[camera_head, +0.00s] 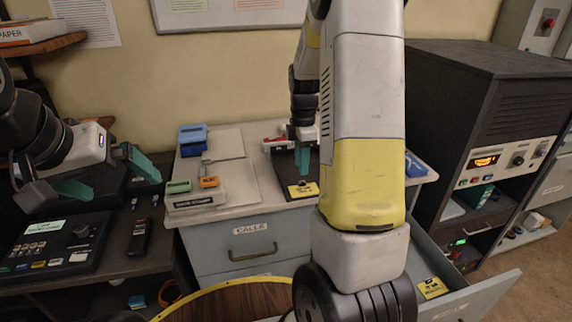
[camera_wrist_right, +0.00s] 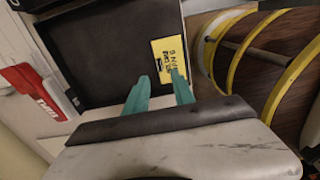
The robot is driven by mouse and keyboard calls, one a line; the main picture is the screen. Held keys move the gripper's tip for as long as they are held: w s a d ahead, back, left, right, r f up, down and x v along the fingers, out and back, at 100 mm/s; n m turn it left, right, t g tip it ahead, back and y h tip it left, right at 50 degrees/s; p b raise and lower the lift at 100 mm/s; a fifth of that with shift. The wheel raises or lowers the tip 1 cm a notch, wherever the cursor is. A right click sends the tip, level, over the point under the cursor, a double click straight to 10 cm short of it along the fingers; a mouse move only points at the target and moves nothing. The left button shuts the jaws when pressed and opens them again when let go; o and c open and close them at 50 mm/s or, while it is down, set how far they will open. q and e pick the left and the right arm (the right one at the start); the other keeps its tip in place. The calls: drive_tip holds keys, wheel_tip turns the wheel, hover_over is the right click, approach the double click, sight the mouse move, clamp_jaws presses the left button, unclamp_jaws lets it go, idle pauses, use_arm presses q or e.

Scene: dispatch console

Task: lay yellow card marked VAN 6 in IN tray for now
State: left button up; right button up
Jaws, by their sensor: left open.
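A yellow card (camera_head: 303,190) with a dark clip lies at the front edge of a black tray (camera_head: 278,172) on the desk. In the right wrist view the yellow card (camera_wrist_right: 168,62) lies at the edge of the black tray (camera_wrist_right: 105,55); its lettering is turned and hard to read. My right gripper (camera_head: 302,160) is just above the card. In the wrist view its teal fingertips (camera_wrist_right: 160,77) are apart with nothing gripped between them. My left gripper (camera_head: 106,172) is open and empty over the left-hand desk. No tray label is readable.
Another yellow card (camera_head: 432,287) lies in an open drawer (camera_head: 470,300) at lower right. A red-labelled box (camera_wrist_right: 38,92) stands beside the tray. Blue, green and orange items (camera_head: 207,182) sit left of it. A yellow-rimmed round wooden thing (camera_head: 235,288) is in front. My right arm hides the middle.

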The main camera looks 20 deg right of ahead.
drive_tip(key=s+a+r+m+t, duration=0.1)
drive_tip(key=s+a+r+m, duration=0.15)
drive_tip(key=r, duration=0.25)
drive_tip(key=s+a+r+m+t+y, duration=0.1)
drive_tip(key=s+a+r+m, duration=0.15)
drive_tip(key=s+r, duration=0.2)
drive_tip(key=s+a+r+m+t, duration=0.1)
drive_tip(key=s+a+r+m, duration=0.15)
drive_tip(key=r, duration=0.35)
drive_tip(key=s+a+r+m+t+y, duration=0.1)
drive_tip(key=s+a+r+m+t, duration=0.1)
drive_tip(key=s+m, duration=0.7)
drive_tip(key=s+a+t, duration=0.1)
drive_tip(key=s+a, duration=0.1)
drive_tip(key=shift+s+a, duration=0.2)
drive_tip(key=shift+s, duration=0.15)
